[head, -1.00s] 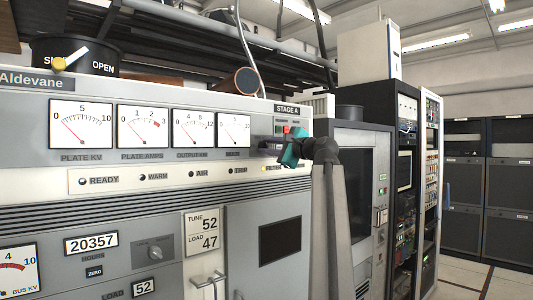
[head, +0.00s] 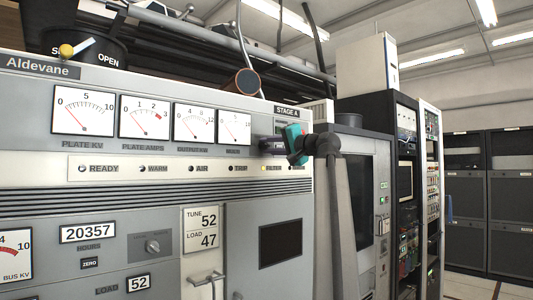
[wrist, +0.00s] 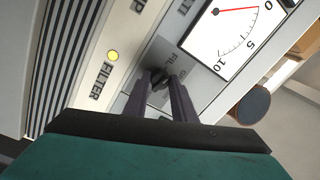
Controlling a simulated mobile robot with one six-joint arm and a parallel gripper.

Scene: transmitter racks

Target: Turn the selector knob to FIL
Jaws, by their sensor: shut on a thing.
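The selector knob (wrist: 158,78) is a small dark knob on a grey plate beside the lit FILTER lamp, seen in the wrist view. My gripper (wrist: 163,82) is shut on it, one dark finger on each side. Small lettering (wrist: 171,58) is printed on the plate by the knob; it seems to include FIL, but I cannot tell where the pointer stands. In the head view my gripper (head: 266,146) reaches the right end of the meter panel, below the STAGE A label (head: 287,111). The fingers hide the knob there.
The FILTER lamp (wrist: 112,55) glows yellow. A meter (wrist: 235,32) sits close to the knob. Vent slats (head: 140,190) run below the lamp row. A round dark-faced cylinder (head: 247,82) stands on the cabinet top. Dark equipment racks (head: 405,180) stand to the right.

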